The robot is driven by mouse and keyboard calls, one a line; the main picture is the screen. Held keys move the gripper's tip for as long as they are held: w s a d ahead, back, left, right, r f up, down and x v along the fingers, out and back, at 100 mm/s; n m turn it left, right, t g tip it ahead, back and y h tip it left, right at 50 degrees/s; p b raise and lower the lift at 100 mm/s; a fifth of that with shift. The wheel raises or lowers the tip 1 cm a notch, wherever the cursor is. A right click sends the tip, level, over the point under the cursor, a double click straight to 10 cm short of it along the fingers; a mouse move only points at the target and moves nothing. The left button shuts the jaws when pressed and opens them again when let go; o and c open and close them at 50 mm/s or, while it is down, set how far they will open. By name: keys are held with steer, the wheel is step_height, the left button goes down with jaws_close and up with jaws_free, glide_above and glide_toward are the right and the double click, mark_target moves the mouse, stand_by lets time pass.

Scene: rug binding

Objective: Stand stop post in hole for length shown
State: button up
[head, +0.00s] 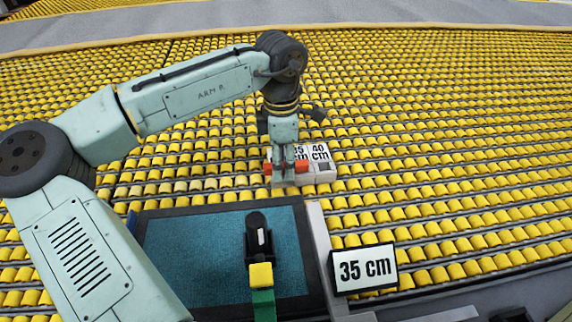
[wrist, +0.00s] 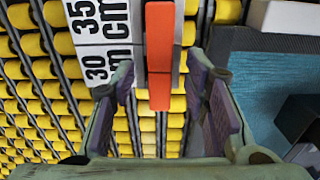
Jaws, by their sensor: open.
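The orange stop post (head: 302,167) lies on its side, running left to right across the front of the pale block (head: 331,172). The block bears black length labels; "35" and "40 cm" show in the head view, and "30 cm" and "35 cm" in the wrist view. A dark square hole shows below the 40 label. My gripper (head: 285,168) points down at the post, open. In the wrist view the post (wrist: 160,60) lies between my spread fingers (wrist: 163,85). My fingers hide the post's middle in the head view.
A sign (head: 365,268) reads "35 cm". A teal rug (head: 190,250) with a dark border lies in front of the block, with a black, yellow and green device (head: 260,272) over it. Yellow rollers (head: 440,120) cover the surface beyond and to the right.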

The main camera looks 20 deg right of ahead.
steer(key=shift+c, duration=0.4)
jaws_close()
steer(key=shift+r, duration=0.15)
step_height(320, 180, up, 10)
steer(key=b, duration=0.1)
stand_by(0.5)
